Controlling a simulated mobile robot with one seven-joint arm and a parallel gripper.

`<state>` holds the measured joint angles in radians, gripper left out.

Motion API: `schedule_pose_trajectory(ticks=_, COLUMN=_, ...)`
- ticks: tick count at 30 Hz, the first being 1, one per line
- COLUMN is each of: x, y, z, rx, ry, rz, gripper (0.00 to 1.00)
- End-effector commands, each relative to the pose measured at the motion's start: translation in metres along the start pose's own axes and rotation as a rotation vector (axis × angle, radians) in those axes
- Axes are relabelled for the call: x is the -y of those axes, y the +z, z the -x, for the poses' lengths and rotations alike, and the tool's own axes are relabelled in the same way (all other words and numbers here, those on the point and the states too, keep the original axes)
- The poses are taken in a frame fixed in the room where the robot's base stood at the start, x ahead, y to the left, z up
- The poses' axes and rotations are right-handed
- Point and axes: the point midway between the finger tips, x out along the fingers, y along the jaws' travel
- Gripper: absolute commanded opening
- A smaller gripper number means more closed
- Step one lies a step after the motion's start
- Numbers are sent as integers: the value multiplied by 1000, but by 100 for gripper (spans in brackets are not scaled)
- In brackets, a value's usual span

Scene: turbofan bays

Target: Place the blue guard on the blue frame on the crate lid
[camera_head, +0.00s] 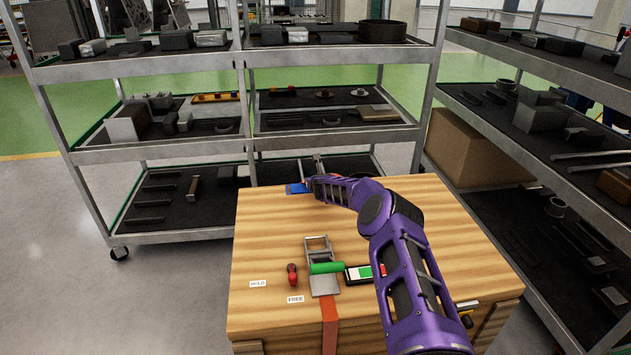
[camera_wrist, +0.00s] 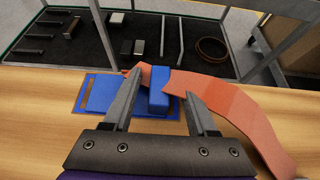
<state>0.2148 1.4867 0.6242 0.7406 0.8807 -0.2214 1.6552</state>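The blue frame (camera_wrist: 100,92) is a flat plate with a slot at its left, lying near the far edge of the crate lid (camera_wrist: 40,130). The blue guard (camera_wrist: 159,92) is a small upright block at the frame's right part. I cannot tell whether it is seated or only rests there. My gripper (camera_wrist: 162,84) is open, with a finger on each side of the guard and visible gaps. An orange strap (camera_wrist: 228,98) runs from beside the guard to the right. In the head view my arm mostly hides this; some blue of the frame (camera_head: 297,188) shows.
Nearer on the lid (camera_head: 262,225) are a metal buckle (camera_head: 318,246) with a green bar (camera_head: 327,267), a red-handled item (camera_head: 292,274), a black, white and green indicator (camera_head: 362,273) and HOLD and FREE labels. Loaded shelves (camera_head: 165,145) stand behind and at right.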

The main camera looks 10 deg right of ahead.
Motion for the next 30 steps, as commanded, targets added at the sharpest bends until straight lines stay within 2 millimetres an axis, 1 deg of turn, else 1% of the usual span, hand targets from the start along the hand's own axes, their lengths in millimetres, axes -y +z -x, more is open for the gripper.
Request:
schedule_pose_trajectory(ticks=7, x=1, y=2, z=2, rx=-1, ry=-1, rz=-1, gripper=58)
schedule_pose_trajectory(ticks=11, x=3, y=0, z=8, rx=-8, ry=-3, rz=-3, gripper=58)
schedule_pose_trajectory(ticks=15, x=4, y=0, z=21, rx=-10, ry=-5, rz=-3, gripper=58)
schedule_pose_trajectory(ticks=18, x=1, y=4, z=33, rx=-1, ry=1, rz=-2, gripper=58)
schedule_pose_trajectory(ticks=20, x=2, y=2, z=39, rx=-3, ry=0, rz=-2, gripper=58)
schedule_pose_trajectory(ticks=30, x=1, y=3, z=86, rx=-1, ry=1, rz=0, gripper=58)
